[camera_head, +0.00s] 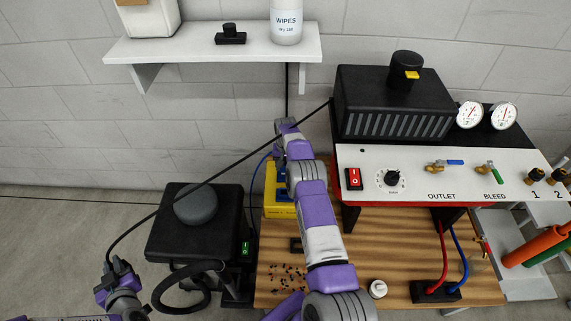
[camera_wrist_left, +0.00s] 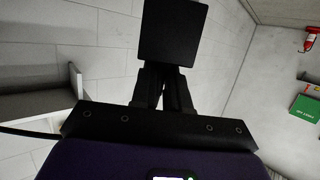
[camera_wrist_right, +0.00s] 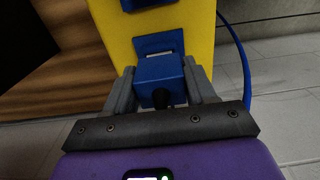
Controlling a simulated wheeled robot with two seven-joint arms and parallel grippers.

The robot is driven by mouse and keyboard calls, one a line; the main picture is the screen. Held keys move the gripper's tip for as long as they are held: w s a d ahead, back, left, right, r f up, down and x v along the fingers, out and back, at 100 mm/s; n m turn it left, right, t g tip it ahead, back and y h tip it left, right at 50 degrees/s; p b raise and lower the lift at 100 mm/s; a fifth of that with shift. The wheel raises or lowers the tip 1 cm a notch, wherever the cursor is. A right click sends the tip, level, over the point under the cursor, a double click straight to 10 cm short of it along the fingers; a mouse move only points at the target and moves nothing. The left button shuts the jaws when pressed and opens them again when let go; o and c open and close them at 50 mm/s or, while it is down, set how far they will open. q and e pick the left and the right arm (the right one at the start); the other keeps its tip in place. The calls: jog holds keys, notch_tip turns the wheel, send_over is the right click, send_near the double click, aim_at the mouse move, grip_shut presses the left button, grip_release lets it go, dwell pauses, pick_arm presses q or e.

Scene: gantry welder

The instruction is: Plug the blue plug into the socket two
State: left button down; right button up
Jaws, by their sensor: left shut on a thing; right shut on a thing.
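The blue plug (camera_wrist_right: 155,75), a blue block with a black end toward the camera, is between the fingers of my right gripper (camera_wrist_right: 163,88), which is shut on it. It is right against the yellow box (camera_wrist_right: 105,25), just in front of a blue socket cover (camera_wrist_right: 158,42). I cannot tell whether it is inserted. In the head view the yellow box (camera_head: 277,207) stands at the table's left end, partly behind my right arm; the right gripper is hidden there. My left gripper (camera_head: 112,278) is shut on a black square block (camera_wrist_left: 173,32) with a black cable, above the floor.
The black cable (camera_head: 215,178) runs from the left gripper up to the black machine (camera_head: 395,105). A black stool-like unit (camera_head: 195,235) stands left of the table (camera_head: 400,245). A white control panel (camera_head: 430,175) and red and green hoses are at right. A shelf (camera_head: 215,48) hangs above.

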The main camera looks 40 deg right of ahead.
jog(key=shift+f, duration=0.8)
jog(key=o, duration=1.3)
jog(key=shift+f, duration=0.1)
pick_arm(q)
notch_tip(320, 180, up, 4)
jog(key=p, duration=0.4)
pick_arm(e)
notch_tip(320, 180, up, 12)
